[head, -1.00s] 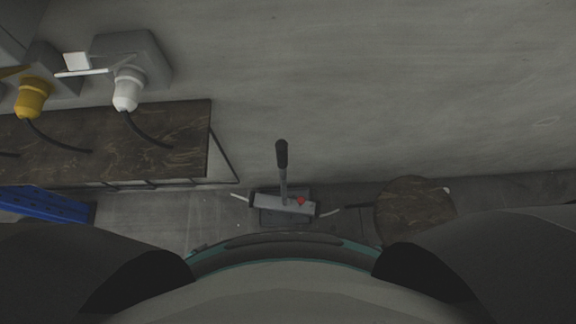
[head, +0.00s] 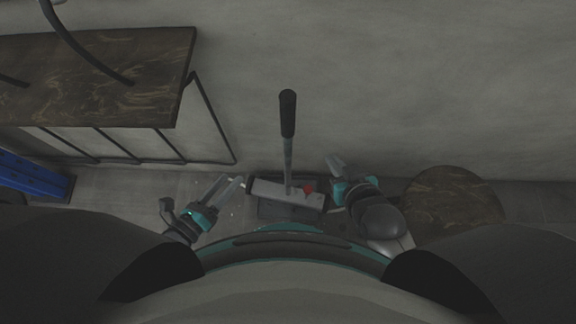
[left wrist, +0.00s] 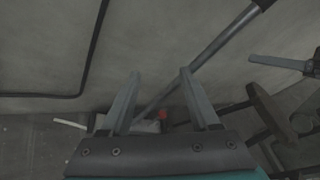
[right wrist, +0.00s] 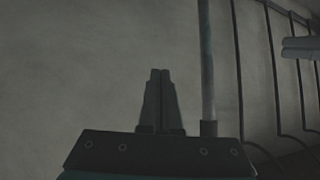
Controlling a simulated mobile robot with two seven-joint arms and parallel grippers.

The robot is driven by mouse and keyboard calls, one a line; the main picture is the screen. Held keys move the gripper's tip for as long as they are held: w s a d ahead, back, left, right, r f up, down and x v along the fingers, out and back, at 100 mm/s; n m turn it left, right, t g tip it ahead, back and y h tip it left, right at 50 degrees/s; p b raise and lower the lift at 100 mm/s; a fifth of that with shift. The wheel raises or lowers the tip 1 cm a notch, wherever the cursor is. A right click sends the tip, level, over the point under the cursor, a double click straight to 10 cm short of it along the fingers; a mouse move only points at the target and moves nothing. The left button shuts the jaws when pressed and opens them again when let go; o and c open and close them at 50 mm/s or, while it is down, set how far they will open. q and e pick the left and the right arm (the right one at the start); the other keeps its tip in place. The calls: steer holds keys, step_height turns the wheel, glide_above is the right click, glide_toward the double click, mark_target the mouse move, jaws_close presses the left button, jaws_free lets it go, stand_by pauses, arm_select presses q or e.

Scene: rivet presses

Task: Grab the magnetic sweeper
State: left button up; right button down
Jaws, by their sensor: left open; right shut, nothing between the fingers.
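The magnetic sweeper stands upright by the wall: its grey base (head: 287,193) with a red part lies low, and a thin shaft rises to a black handle grip (head: 288,113). My left gripper (head: 231,186) is open and empty, left of the base. In the left wrist view the sweeper's shaft (left wrist: 215,48) runs diagonally beyond the open left fingers (left wrist: 160,76). My right gripper (head: 337,165) is shut and empty, right of the shaft near the base. In the right wrist view the shaft (right wrist: 207,60) stands just right of the shut fingers (right wrist: 160,74), apart from them.
A dark wood-topped table (head: 110,80) with a thin black metal frame stands at the left. A round wooden stool (head: 453,205) is at the right, close to my right arm. A blue object (head: 35,178) lies at the far left. The wall is behind the sweeper.

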mark_target(288, 151)
arm_select(q)
steer(key=s+d+r+m+h+b, duration=0.25)
steer(key=d+m+h, duration=0.2)
steer(key=m, duration=0.55)
steer(key=shift+m+h, duration=0.35)
steer(key=shift+m, duration=0.05)
steer(key=shift+b+x, duration=1.55)
steer(key=shift+x, duration=5.8)
arm_select(e)
steer(key=a+r+m+t+y, duration=0.1)
steer(key=a+r+t+y, duration=0.2)
steer(key=r, duration=0.8)
steer(key=shift+a+t, duration=0.95)
steer(key=shift+t, duration=0.75)
arm_select(q)
steer(key=shift+w+a, duration=0.1)
arm_select(e)
steer(key=shift+s, duration=0.1)
arm_select(q)
jaws_close()
steer(key=shift+w+r, duration=0.1)
steer(key=shift+r, duration=0.1)
